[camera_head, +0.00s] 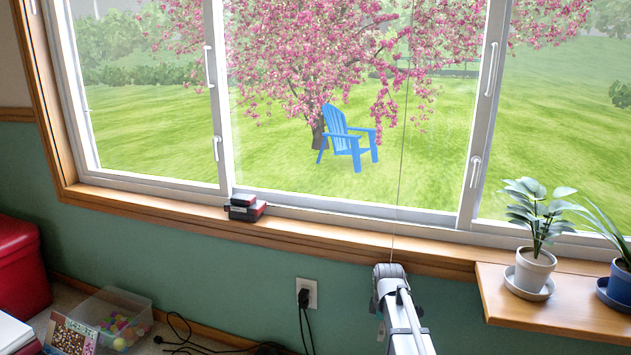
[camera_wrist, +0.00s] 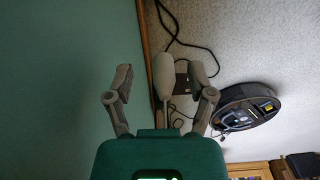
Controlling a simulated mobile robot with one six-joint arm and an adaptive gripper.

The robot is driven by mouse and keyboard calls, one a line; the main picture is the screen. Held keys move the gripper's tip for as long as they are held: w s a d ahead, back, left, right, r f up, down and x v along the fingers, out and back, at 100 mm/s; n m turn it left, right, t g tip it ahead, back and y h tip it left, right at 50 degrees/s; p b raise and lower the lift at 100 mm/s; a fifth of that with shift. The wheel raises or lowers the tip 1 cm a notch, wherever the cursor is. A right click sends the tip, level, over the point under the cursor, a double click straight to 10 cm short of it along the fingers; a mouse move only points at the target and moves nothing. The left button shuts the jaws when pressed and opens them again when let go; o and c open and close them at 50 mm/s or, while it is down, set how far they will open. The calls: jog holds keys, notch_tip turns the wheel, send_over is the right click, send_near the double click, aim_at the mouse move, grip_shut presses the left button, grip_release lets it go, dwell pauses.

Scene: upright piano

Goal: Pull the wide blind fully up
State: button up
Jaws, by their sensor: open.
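A thin cord (camera_head: 401,150) hangs straight down in front of the wide middle window pane and ends behind my arm's end. In the wrist view a pale, elongated pull (camera_wrist: 164,75) is between the two fingers of my gripper (camera_wrist: 160,74). The fingers are apart, with a gap to the pull on each side. In the head view my gripper (camera_head: 390,272) is below the window sill, at the cord's lower end; its fingers cannot be made out there. The wide blind itself is not in view; the visible glass is uncovered.
A wooden shelf (camera_head: 560,312) with two potted plants juts out to the right of my arm. Small dark boxes (camera_head: 245,208) rest on the sill. A wall outlet (camera_head: 307,293) with cables is lower left. A round black device (camera_wrist: 246,106) is on the floor.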

jog(key=shift+r+p, duration=2.3)
jog(key=shift+r, duration=0.15)
jog(key=shift+s, duration=0.1)
jog(key=shift+s+a+r+m+p, duration=0.1)
jog(key=shift+s+r+m+p, duration=0.2)
jog(key=shift+s+r+p, duration=0.15)
jog(key=s+a+r+m+p, duration=0.2)
jog(key=s+r+m+p, duration=1.2)
jog(key=s, duration=0.3)
notch_tip(320, 180, up, 38)
jog(key=p, duration=3.7)
jog(key=shift+p, duration=0.4)
jog(key=shift+w+f, duration=0.1)
jog(key=shift+f, duration=0.05)
